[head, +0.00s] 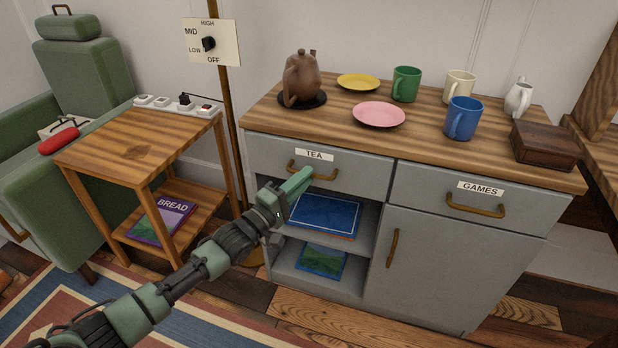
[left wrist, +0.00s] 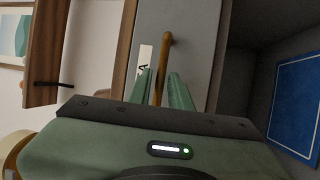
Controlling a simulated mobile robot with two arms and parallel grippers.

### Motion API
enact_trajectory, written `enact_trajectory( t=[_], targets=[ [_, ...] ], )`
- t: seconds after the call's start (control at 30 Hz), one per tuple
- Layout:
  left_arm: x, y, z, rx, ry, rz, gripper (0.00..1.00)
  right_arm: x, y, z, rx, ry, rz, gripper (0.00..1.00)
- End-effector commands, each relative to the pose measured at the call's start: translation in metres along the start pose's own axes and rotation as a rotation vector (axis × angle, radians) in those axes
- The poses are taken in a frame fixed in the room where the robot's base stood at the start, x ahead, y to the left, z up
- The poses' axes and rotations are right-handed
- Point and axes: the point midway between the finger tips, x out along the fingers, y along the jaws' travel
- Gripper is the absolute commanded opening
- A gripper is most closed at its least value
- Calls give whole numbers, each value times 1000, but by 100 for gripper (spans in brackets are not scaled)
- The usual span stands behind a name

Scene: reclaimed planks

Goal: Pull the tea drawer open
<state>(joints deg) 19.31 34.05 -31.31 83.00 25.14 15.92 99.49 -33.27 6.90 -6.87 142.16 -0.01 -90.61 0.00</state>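The tea drawer (head: 345,178) is the grey upper-left drawer of the cabinet, under a white TEA label (head: 314,155). Its front looks flush with the cabinet, so it stands shut. Its brown bar handle (head: 325,176) also shows in the left wrist view (left wrist: 166,50). The fingertips partly cover the handle in the head view. My right gripper is in neither view.
The games drawer (head: 425,186) is shut on the right, above a cabinet door (head: 440,260). Open shelves with a blue book (head: 325,215) lie below the tea drawer. Cups, plates and a brown teapot (head: 301,78) stand on top. A wooden side table (head: 130,150) is at left.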

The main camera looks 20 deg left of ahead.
Motion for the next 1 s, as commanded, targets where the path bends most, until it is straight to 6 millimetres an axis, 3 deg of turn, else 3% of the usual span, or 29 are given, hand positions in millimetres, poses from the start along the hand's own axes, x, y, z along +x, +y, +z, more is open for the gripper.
enact_trajectory(
  t=[0.2, 0.47, 0.57, 1.0],
  targets=[
    [20, -1, 0, 1, 0, 0, 20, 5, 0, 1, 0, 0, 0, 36],
    [21, -1, 0, 1, 0, -2, 20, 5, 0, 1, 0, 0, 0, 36],
    [21, -1, 0, 1, 0, -2, 0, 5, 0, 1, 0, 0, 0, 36],
    [21, -1, 0, 1, 0, -2, 0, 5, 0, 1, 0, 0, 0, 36]
  ],
)
